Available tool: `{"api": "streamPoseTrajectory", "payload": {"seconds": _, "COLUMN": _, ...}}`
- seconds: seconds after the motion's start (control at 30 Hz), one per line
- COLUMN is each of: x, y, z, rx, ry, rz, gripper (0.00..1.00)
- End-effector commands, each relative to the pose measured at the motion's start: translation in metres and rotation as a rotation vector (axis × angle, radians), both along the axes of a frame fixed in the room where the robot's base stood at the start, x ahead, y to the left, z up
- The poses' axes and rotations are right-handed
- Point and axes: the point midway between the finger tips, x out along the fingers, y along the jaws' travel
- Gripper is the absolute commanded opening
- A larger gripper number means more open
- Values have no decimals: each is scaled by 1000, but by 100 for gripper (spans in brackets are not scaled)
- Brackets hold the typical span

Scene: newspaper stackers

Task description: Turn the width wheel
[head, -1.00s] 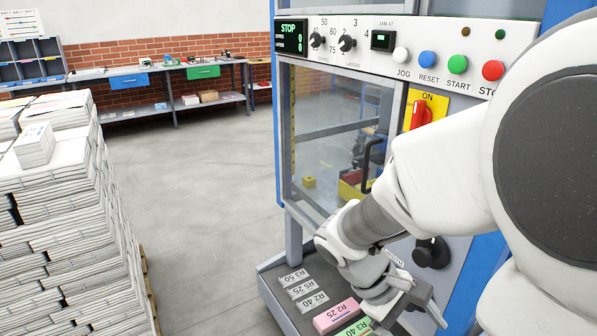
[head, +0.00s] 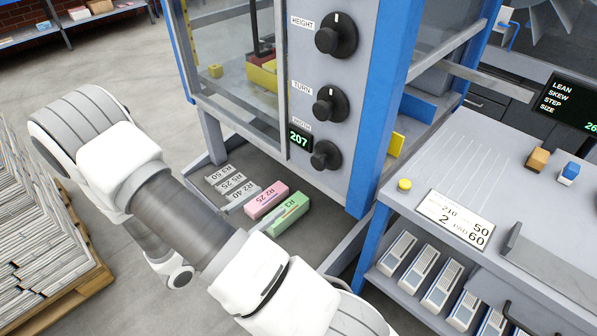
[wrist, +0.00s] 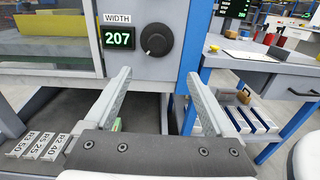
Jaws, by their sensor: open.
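The width wheel (head: 325,155) is a black round knob on the machine's grey panel, the lowest of three knobs. It also shows in the wrist view (wrist: 157,39), right of a display (wrist: 118,38) that reads 207 under the label WIDTH. My gripper (wrist: 163,82) is open and empty in the wrist view. Its two fingers point toward the panel, and the wheel appears above and between their tips, apart from them. In the head view the gripper's fingers are not in sight; only my arm shows there.
The height (head: 336,36) and turn (head: 330,104) knobs are above the wheel. A side table (head: 470,165) stands right. Paper stacks (head: 40,240) stand left.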

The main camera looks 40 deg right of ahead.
Motion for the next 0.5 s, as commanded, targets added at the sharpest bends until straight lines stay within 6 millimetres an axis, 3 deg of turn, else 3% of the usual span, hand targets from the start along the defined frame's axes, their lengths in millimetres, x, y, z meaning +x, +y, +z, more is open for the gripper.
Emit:
{"api": "streamPoseTrajectory", "payload": {"seconds": 0.23, "x": 3, "y": -13, "z": -6, "rx": -14, "ry": 15, "rz": 17, "gripper": 89}}
{"api": "streamPoseTrajectory", "payload": {"seconds": 0.5, "x": 6, "y": -67, "z": -6, "rx": -12, "ry": 14, "rz": 13, "gripper": 89}}
